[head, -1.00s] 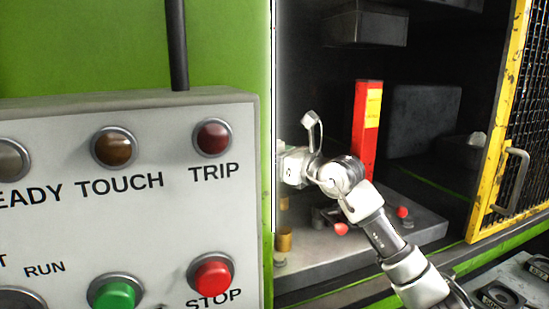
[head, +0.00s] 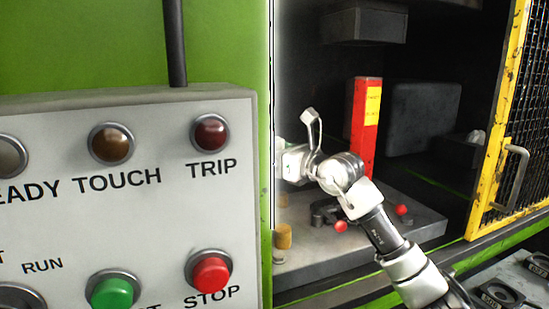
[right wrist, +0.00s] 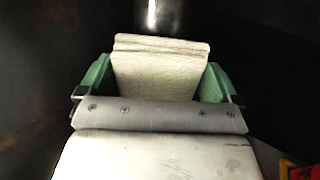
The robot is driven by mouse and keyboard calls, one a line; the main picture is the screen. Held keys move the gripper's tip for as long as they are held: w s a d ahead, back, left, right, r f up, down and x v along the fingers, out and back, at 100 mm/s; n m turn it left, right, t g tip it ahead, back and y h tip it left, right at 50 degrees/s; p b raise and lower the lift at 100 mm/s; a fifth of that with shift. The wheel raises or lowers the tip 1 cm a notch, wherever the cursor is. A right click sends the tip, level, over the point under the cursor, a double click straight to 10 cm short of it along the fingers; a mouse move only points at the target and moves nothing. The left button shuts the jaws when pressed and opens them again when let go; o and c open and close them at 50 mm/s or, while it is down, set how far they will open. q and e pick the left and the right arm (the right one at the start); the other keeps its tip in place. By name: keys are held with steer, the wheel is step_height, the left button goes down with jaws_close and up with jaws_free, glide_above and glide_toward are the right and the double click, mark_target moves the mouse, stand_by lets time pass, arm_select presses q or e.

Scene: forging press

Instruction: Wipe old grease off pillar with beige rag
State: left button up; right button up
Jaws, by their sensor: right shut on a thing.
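In the right wrist view, my right gripper (right wrist: 157,72) is shut on a folded beige rag (right wrist: 160,68), with a green finger on each side of it. Just beyond the rag's far edge is a shiny upright metal pillar (right wrist: 152,14), in line with the rag. I cannot tell whether rag and pillar touch. In the head view my right arm reaches into the press opening, and its hand end is hidden behind the green frame edge. The pillar and rag do not show there. My left gripper is out of view.
A grey control panel (head: 150,205) with lamps and buttons fills the left. Inside the press, a red post (head: 360,145) stands on the grey lower bed (head: 330,262), near red-tipped parts. A yellow-framed mesh guard (head: 497,140) stands at the right. A dark block (head: 364,22) hangs above.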

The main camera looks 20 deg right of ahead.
steer(key=shift+r, duration=0.4)
steer(key=shift+f, duration=0.1)
steer(key=shift+f+b, duration=1.05)
steer(key=shift+f, duration=0.2)
steer(key=shift+r, duration=0.2)
steer(key=shift+r+p, duration=1)
steer(key=shift+r, duration=0.15)
